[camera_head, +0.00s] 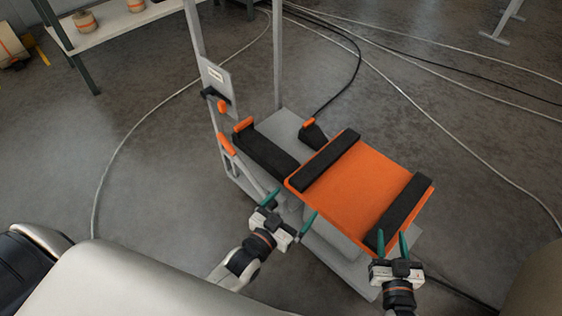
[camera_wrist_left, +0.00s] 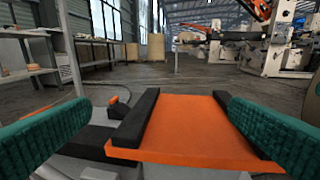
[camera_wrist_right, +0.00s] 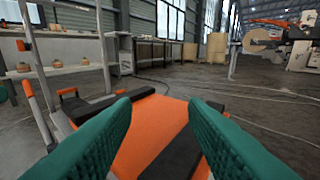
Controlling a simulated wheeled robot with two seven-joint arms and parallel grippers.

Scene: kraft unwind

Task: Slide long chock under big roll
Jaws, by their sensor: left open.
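A long black chock (camera_head: 266,156) with an orange end lies on the grey cart, left of the orange platform (camera_head: 362,186). A shorter black chock (camera_head: 313,135) with an orange top sits behind it, also in the left wrist view (camera_wrist_left: 119,108). A brown roll, likely the big roll (camera_head: 538,282), shows only partly at the lower right corner; a rounded brown edge also shows in the left wrist view (camera_wrist_left: 297,84). My left gripper (camera_head: 290,208) is open and empty by the platform's near left corner. My right gripper (camera_head: 392,234) is open and empty near the platform's near right corner.
Two black bars, left (camera_head: 329,161) and right (camera_head: 404,207), cross the platform. The cart's upright handle frame (camera_head: 218,90) rises at its left. Cables cross the floor. A shelf (camera_head: 120,22) with small rolls stands at the back left. Open floor lies left of the cart.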

